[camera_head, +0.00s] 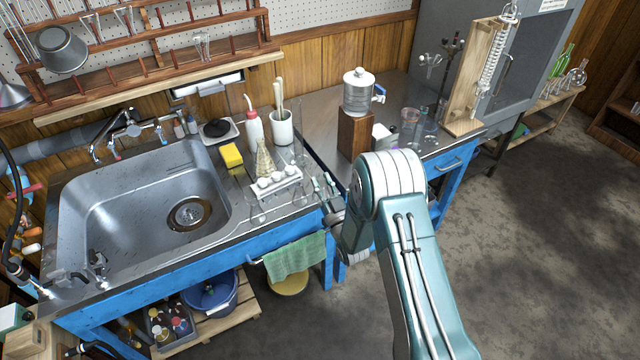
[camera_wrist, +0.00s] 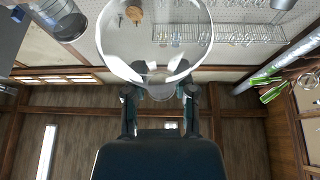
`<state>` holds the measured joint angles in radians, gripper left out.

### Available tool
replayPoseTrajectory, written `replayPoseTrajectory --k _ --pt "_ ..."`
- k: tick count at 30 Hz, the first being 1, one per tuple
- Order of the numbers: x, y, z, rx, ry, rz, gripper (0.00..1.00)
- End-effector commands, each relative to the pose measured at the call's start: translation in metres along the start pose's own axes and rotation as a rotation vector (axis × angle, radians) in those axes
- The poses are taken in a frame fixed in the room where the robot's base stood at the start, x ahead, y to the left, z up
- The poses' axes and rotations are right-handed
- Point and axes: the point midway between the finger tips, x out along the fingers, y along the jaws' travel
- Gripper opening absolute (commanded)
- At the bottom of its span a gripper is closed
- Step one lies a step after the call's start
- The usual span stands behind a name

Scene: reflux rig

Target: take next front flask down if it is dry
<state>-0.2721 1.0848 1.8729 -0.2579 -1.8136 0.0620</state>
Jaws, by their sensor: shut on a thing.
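My gripper (camera_wrist: 160,88) is shut on a clear glass flask (camera_wrist: 204,40) in the wrist view. Its neck lies between the two fingers and its wide round body is beyond them. I cannot tell whether it is dry. In the head view, my gripper (camera_head: 328,192) is partly hidden by my arm, low near the right front edge of the sink counter. Faint clear glass shows there, but its outline is unclear. A wooden peg rack (camera_head: 150,62) hangs on the wall above the sink. A clear glass vessel (camera_head: 202,46) hangs at its lower row.
The metal sink (camera_head: 130,205) is left of my gripper. A white holder (camera_head: 275,184), yellow sponge (camera_head: 231,155), squeeze bottle (camera_head: 253,130) and white brush cup (camera_head: 281,128) crowd the counter. A dispenser on a wooden block (camera_head: 354,134) stands at the right. A green towel (camera_head: 296,258) hangs below.

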Motion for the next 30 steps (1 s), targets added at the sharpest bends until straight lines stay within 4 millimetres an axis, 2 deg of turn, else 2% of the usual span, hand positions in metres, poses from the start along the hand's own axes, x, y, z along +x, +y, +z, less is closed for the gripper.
replayPoseTrajectory --k 30 --pt "0.045 0.048 0.057 -0.002 0.000 0.000 0.00"
